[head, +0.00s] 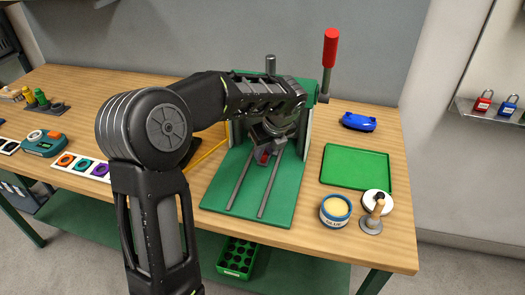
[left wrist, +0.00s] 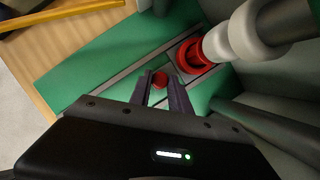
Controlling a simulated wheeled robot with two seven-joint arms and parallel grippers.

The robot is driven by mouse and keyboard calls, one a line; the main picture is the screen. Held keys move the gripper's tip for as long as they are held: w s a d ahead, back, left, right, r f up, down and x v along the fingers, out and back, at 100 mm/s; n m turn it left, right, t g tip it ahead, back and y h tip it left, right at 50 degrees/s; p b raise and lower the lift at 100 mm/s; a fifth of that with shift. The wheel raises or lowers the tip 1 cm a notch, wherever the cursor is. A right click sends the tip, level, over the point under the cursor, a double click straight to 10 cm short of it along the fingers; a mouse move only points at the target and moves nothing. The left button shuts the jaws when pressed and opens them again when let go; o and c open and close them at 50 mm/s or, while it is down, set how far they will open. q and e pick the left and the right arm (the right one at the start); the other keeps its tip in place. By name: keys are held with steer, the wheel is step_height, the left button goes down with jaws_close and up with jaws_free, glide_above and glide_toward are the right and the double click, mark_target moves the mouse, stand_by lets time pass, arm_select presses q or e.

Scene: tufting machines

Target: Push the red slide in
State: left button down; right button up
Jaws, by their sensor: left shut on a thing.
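The green press (head: 230,195) stands on the wooden table, with two grey rails running along its base. The red slide (head: 263,157) is between the rails, mostly hidden by my left gripper (head: 268,150). In the left wrist view the slide's round red knob (left wrist: 160,79) sits between the fingertips of my left gripper (left wrist: 161,90), which is shut on it. The slide's red ring-shaped seat (left wrist: 191,56) is at the inner end, close under the press's pale plunger (left wrist: 245,35). My right gripper is not in view.
The press's red-handled lever (head: 330,48) stands upright at the right. A green tray (head: 357,167), a blue object (head: 358,122), a glue pot (head: 336,211) and a wooden-handled stamp (head: 372,217) are right of the press. A coloured-ring strip (head: 82,165) lies left.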

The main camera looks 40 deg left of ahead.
arm_select(q)
steer(key=c, duration=1.2)
jaws_free()
steer(key=shift+w, duration=0.3)
steer(key=shift+c, duration=0.2)
steer(key=shift+s, duration=0.1)
steer(key=v, duration=0.8)
steer(key=shift+f, duration=0.1)
